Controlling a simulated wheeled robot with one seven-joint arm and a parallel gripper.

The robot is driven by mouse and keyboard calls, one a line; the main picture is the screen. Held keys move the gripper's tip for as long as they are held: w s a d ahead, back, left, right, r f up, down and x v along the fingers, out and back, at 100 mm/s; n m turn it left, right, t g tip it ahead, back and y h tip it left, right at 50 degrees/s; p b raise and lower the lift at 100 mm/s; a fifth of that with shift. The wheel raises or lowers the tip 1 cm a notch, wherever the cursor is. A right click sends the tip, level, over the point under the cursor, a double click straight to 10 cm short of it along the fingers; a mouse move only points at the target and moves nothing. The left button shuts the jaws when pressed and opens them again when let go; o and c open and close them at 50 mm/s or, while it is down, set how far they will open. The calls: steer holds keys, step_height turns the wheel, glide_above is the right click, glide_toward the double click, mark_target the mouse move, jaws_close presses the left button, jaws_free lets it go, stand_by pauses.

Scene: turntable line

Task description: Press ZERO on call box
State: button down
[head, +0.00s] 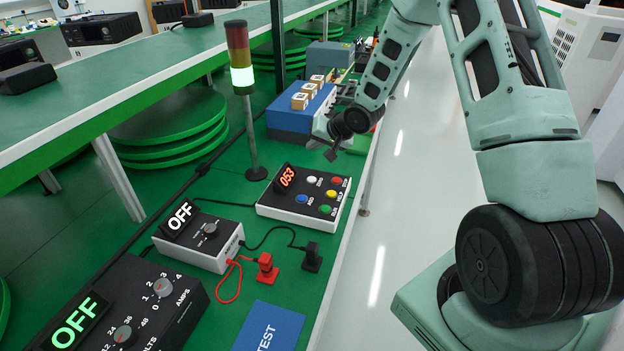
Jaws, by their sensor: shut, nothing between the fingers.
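The labels are too small to read, so I cannot tell which is ZERO. My gripper (331,155) is shut and empty, above and beyond the box's far edge, apart from the buttons.
A signal tower (242,78) with its lower section lit stands left of the box. Behind my gripper is a blue unit (290,119) with small boxes on it. In front are two OFF-display units (205,238) (150,300), red and black plugs, and a blue TEST mat (268,328).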

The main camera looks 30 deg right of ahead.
steer(key=b, duration=0.7)
glide_above(314, 180)
step_height(314, 180, down, 6)
steer(key=shift+f, duration=0.25)
steer(key=shift+f+b, duration=0.4)
steer(key=shift+f, duration=0.75)
stand_by(0.5)
steer(key=shift+f, duration=0.35)
steer(key=shift+s+f, duration=0.1)
steer(key=shift+f, duration=0.3)
stand_by(0.7)
steer(key=shift+r, duration=0.15)
steer(key=shift+r+p, duration=0.7)
steer(key=shift+p, duration=0.05)
